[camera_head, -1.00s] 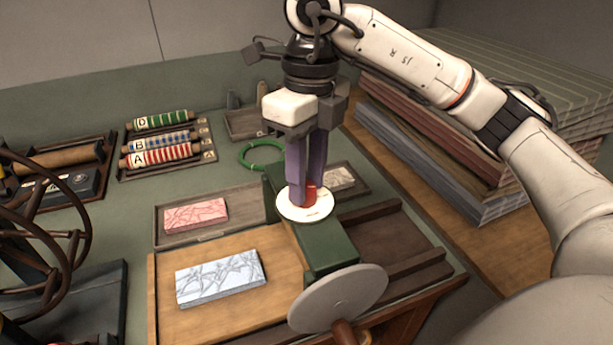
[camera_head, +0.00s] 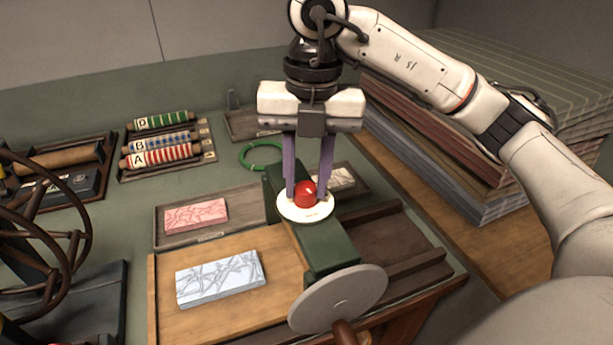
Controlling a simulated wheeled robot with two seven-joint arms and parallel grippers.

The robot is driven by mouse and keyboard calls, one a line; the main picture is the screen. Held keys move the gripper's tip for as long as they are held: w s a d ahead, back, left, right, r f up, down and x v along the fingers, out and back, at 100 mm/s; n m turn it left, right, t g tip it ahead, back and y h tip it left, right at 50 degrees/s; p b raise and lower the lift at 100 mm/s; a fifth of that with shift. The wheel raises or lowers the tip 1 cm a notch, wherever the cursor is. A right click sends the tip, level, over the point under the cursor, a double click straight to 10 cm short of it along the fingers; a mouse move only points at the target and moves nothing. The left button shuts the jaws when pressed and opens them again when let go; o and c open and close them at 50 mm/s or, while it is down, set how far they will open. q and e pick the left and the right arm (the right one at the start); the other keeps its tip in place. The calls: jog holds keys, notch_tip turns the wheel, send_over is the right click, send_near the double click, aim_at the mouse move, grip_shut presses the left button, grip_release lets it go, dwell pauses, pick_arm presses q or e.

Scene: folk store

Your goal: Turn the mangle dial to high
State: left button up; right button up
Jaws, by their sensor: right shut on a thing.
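The mangle (camera_head: 327,248) is a green beam across a wooden bed. On top of it sits the dial, a pale round plate (camera_head: 290,212) with a red knob (camera_head: 305,193) in its middle. The marks on the plate are too small to read. My right gripper (camera_head: 306,194) points down from above, with one purple finger on each side of the red knob, and is shut on it. The fingers hide the knob's sides. My left gripper is not in view.
A grey disc (camera_head: 338,298) with a wooden handle is at the mangle's near end. A blue-white block (camera_head: 220,277) lies on the bed and a pink block (camera_head: 196,215) in a tray behind. Patterned rollers (camera_head: 160,156) lie at back left. Stacked boards (camera_head: 440,190) stand at right.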

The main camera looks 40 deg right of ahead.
aim_at(309, 189)
jog(key=shift+m, duration=1.2)
jog(key=o, duration=1)
jog(key=shift+o, duration=0.2)
notch_tip(309, 189, up, 10)
jog(key=p, duration=0.2)
jog(key=shift+s+d+r, duration=0.15)
jog(key=shift+s+r, duration=0.05)
